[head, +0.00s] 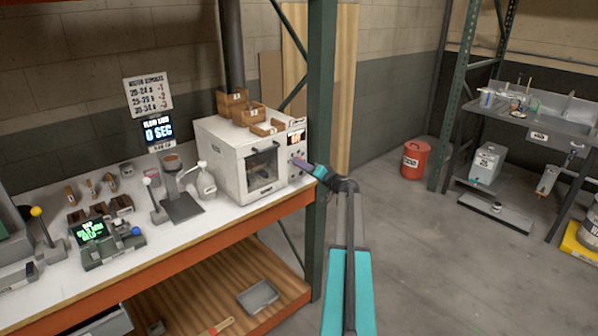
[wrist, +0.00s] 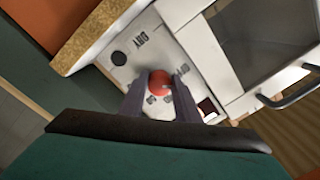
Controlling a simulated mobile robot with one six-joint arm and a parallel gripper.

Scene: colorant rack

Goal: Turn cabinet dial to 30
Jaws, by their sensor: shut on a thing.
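The white cabinet (head: 235,158) stands on the workbench with a windowed door and a control panel on its right side. The panel carries a small lit display (head: 296,138), too small to read. In the wrist view the panel (wrist: 118,58) shows printed labels, one reading DRY. A round red dial (wrist: 159,80) sits on it between my fingers. My gripper (head: 298,164) reaches the panel from the right. In the wrist view my gripper (wrist: 158,92) has its two fingers on either side of the red dial, shut on it. The dial's setting cannot be read.
The cabinet door's handle (wrist: 292,92) sticks out beside the panel. Small wooden boxes (head: 232,102) sit on the cabinet. A green rack post (head: 320,130) stands close behind my gripper. The floor (head: 420,240) to the right is open.

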